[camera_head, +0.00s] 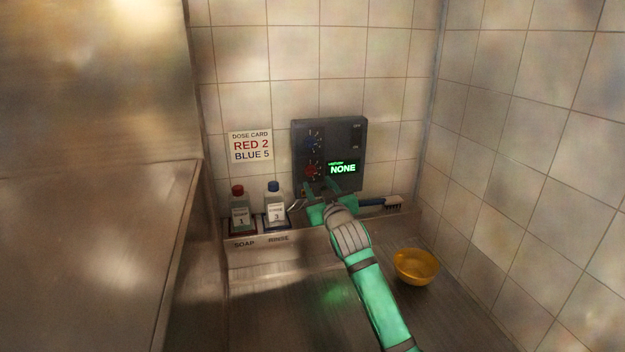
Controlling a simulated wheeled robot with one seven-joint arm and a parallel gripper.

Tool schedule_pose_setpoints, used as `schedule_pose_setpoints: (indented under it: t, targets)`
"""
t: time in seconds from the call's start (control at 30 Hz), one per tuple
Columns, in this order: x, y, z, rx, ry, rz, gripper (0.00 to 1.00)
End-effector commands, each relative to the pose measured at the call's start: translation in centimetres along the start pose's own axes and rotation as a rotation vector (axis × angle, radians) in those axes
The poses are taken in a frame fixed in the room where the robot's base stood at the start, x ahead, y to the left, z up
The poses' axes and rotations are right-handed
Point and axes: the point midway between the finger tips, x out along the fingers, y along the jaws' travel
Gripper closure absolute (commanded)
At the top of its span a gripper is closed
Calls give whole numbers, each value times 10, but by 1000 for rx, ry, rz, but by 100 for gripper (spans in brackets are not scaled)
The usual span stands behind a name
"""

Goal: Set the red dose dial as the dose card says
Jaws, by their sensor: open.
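The dose card (250,146) on the tiled wall reads "RED 2" and "BLUE 5". The dark dispenser panel (350,128) hangs to its right. The red dose dial (312,171) is at the panel's lower left, below the blue dial (313,141); its exact setting is too small to read. The panel's green display (343,168) reads "NONE". My gripper (318,190) is open, just below and in front of the red dial, with its fingers toward the panel. I cannot tell whether a finger touches the dial.
A soap bottle (239,210) with a red cap and a rinse bottle (275,207) with a blue cap stand on the ledge at left. A brush (382,203) lies right of my gripper. A yellow bowl (416,266) sits on the metal counter, and a metal wall fills the left side.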

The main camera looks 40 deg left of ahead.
Motion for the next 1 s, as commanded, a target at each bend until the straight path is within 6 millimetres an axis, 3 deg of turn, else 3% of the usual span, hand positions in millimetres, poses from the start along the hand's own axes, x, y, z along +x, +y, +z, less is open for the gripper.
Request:
schedule_pose_setpoints:
  t: [0.1, 0.3, 0.77, 0.93, 1.0]
  targets:
    - [21, -1, 0, -1, -2, -1, 57]
    - [44, -2, 0, 0, -1, -2, 57]
    - [55, -2, 0, 2, 0, -2, 57]
    - [55, -1, 0, 2, 0, -1, 93]
    - [55, -1, 0, 2, 0, -1, 98]
